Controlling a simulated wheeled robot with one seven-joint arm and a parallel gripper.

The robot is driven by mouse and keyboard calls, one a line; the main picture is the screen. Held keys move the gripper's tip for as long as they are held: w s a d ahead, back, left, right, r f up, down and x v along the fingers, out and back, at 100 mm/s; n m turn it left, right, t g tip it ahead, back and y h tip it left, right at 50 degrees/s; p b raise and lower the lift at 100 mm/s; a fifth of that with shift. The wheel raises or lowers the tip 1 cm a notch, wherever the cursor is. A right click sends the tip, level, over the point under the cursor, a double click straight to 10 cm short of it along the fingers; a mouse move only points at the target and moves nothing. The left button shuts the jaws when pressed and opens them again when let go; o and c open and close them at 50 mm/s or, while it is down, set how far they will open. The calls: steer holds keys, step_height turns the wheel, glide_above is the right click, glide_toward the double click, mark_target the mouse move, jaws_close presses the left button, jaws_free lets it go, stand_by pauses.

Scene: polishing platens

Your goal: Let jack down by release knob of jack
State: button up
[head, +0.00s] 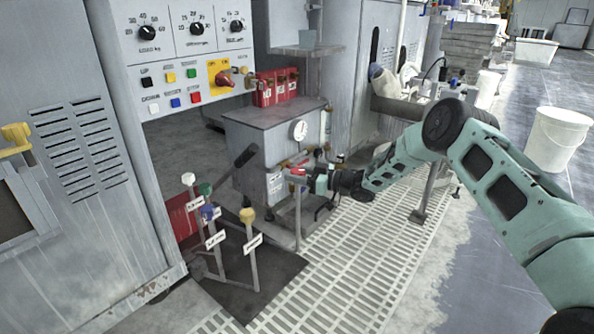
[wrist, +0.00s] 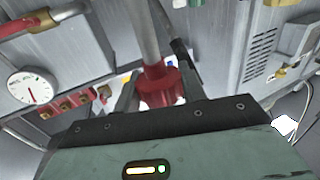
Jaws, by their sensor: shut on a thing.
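A red knob (wrist: 160,84) sits on a grey post, between the two dark fingers of my gripper (wrist: 158,94) in the wrist view. My gripper is shut on this knob. In the head view the red knob (head: 297,171) tops an upright grey post (head: 298,215) in front of a grey cabinet with a gauge. There my gripper (head: 309,178) reaches it from the right, and the fingertips are too small to make out. The jack's body cannot be told clearly from the cabinet and posts around it.
The grey cabinet (head: 258,133) carries a round gauge (head: 298,130); the gauge (wrist: 32,86) also shows in the wrist view. Levers with white, green, blue and yellow knobs (head: 247,215) stand to the left. Grating (head: 350,250) covers the floor in front. A white bucket (head: 558,140) stands right.

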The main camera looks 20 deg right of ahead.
steer(key=m+t+h+p, duration=0.4)
steer(key=p, duration=0.1)
steer(key=shift+s+r+t+h, duration=0.15)
steer(key=shift+t+h, duration=0.15)
steer(key=shift+t, duration=0.1)
steer(key=m+t+h+p, duration=0.2)
steer(key=m+h+p, duration=0.1)
steer(key=h, duration=0.2)
steer(key=shift+m, duration=0.4)
steer(key=shift+d+f+m+t+h+p, duration=0.15)
steer(key=shift+m+t+h+p, duration=0.35)
steer(key=shift+h, duration=0.5)
steer(key=shift+f+m+h, duration=0.1)
steer(key=shift+m+h, duration=0.2)
steer(key=o, duration=1)
steer(key=s+d+p, duration=0.1)
steer(key=s+p, duration=0.1)
steer(key=s, duration=0.3)
steer(key=s+d+p, duration=0.1)
steer(key=s, duration=0.5)
steer(key=s+p, duration=0.2)
steer(key=s, duration=0.4)
steer(key=shift+d+p, duration=0.35)
steer(key=shift+d, duration=0.05)
